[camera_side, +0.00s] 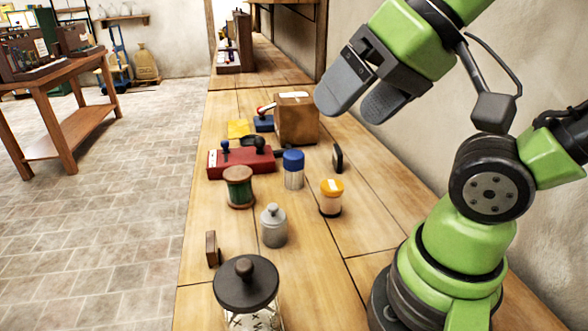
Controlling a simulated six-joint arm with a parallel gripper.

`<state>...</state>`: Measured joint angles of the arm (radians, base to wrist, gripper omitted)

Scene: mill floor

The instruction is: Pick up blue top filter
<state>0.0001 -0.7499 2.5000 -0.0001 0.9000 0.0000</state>
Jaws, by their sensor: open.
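The blue top filter (293,169) is a small clear-and-white cylinder with a blue cap. It stands upright near the middle of the wooden table (335,220). My gripper (350,108) is above the table, up and to the right of the filter in the picture. Its two grey fingers are apart with nothing between them, and it does not touch the filter.
Near the filter are a yellow-topped jar (331,197), a green spool (239,187), a grey bottle (273,226), a red base (241,162) and a dark upright piece (337,158). A brown box (296,120) stands behind. A dark-lidded jar (246,285) is in front.

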